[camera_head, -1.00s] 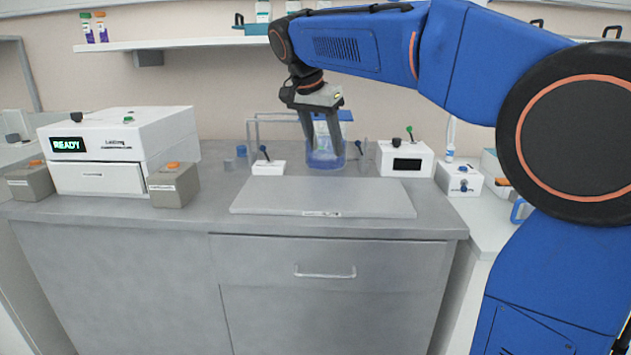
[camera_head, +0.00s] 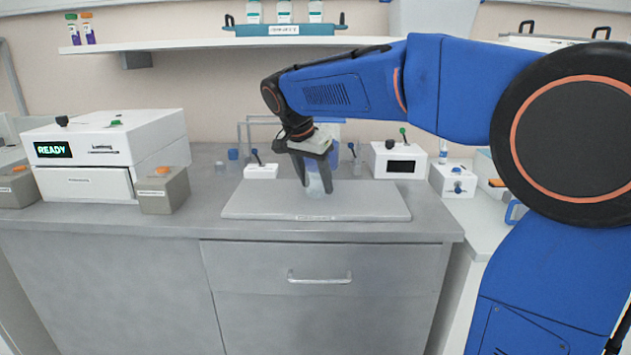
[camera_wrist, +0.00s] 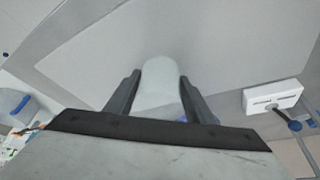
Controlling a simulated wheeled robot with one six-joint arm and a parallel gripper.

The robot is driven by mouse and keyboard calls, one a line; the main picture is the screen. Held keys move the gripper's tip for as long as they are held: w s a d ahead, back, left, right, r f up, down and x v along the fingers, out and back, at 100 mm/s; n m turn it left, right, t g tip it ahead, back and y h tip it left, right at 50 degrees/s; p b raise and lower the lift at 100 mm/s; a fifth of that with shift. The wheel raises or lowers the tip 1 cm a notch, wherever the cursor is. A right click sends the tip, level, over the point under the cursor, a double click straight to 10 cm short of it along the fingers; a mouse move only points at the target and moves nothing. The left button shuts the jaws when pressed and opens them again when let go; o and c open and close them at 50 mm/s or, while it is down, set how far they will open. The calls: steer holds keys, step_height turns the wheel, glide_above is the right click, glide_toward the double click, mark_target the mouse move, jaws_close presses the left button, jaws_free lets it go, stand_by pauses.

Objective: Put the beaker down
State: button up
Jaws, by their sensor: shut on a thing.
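The beaker (camera_head: 315,182) is a pale, see-through vessel held between the fingers of my gripper (camera_head: 318,188), over the light grey mat (camera_head: 375,203) on the bench. In the wrist view the beaker (camera_wrist: 160,88) sits between the two dark fingers (camera_wrist: 160,98), which are shut on it. The mat (camera_wrist: 95,60) fills the area beyond it. The beaker looks about upright and very low, but I cannot tell whether its base touches the mat.
A white device marked READY (camera_head: 110,150) stands at the left with a grey block (camera_head: 163,192) beside it. A small white switch box (camera_head: 261,171) and a white box with a dark display (camera_head: 399,160) stand behind the mat. The mat's right part is clear.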

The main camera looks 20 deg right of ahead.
steer(key=shift+f, duration=0.15)
steer(key=o, duration=1.1)
steer(key=shift+c, duration=0.2)
steer(key=v, duration=1.2)
steer(key=s+d+f+n+y, duration=0.1)
steer(key=s+d+f+n, duration=0.3)
steer(key=s, duration=0.4)
steer(key=s+d+f+n+y, duration=0.1)
steer(key=s+d+f+n, duration=0.1)
steer(key=s+d+f, duration=0.45)
steer(key=s+f+n+t+y, duration=0.1)
steer(key=s+f+n, duration=0.3)
steer(key=s+f, duration=1.2)
steer(key=shift+d+t+y, duration=0.25)
steer(key=shift+t+y, duration=0.05)
steer(key=shift+t, duration=0.2)
steer(key=shift+f, duration=0.1)
